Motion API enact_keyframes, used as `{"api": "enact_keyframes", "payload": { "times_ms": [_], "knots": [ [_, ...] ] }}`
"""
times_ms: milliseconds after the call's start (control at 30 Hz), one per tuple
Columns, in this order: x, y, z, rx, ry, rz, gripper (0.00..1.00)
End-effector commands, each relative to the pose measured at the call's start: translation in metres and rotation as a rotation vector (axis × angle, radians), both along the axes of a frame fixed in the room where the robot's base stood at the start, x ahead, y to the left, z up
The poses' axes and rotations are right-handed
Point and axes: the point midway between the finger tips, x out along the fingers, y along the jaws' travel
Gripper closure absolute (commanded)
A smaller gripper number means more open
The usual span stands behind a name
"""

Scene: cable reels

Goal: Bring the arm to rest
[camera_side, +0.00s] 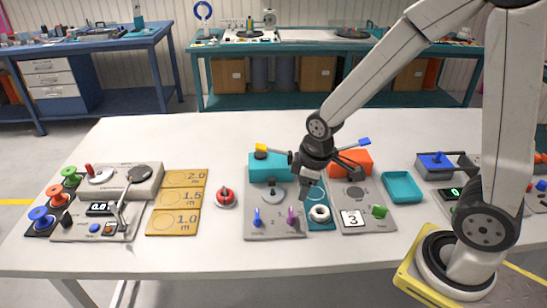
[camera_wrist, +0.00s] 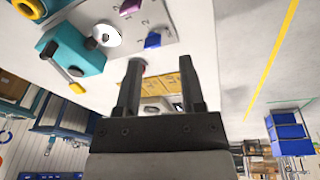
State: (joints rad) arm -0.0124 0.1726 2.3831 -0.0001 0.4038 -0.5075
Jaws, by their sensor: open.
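My gripper (camera_side: 302,176) hangs above the middle of the white table (camera_side: 230,130), over the grey stations. In the wrist view my gripper (camera_wrist: 160,80) shows two dark parallel fingers, apart, with nothing between them. Just below it in the side view are a teal box with a round grey disc (camera_side: 274,192) and a white ring (camera_side: 320,213). I cannot tell the exact height of the fingers above them.
Yellow plates (camera_side: 177,203) marked 2.0, 1.5 and 1.0 lie left of a red-topped round button (camera_side: 225,197). Coloured reels (camera_side: 70,176) stand at the far left. The table's front left is clear.

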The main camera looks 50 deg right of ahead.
Motion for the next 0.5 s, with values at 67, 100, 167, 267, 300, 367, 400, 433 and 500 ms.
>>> {"api": "enact_keyframes", "payload": {
  "times_ms": [67,100,167,267,300,367,400,433,500],
  "knots": [
    [-0.011,-0.001,0.004,0.02,-0.012,-0.106,0.49],
    [-0.016,-0.002,0.005,0.03,-0.017,-0.161,0.49],
    [-0.023,-0.002,0.007,0.046,-0.025,-0.239,0.49],
    [-0.033,-0.003,0.009,0.07,-0.036,-0.352,0.49],
    [-0.036,-0.003,0.009,0.078,-0.039,-0.389,0.49],
    [-0.041,-0.004,0.01,0.088,-0.042,-0.436,0.49],
    [-0.043,-0.004,0.01,0.094,-0.045,-0.461,0.49],
    [-0.044,-0.004,0.011,0.097,-0.046,-0.474,0.49],
    [-0.046,-0.004,0.011,0.102,-0.047,-0.499,0.49]
  ]
}}
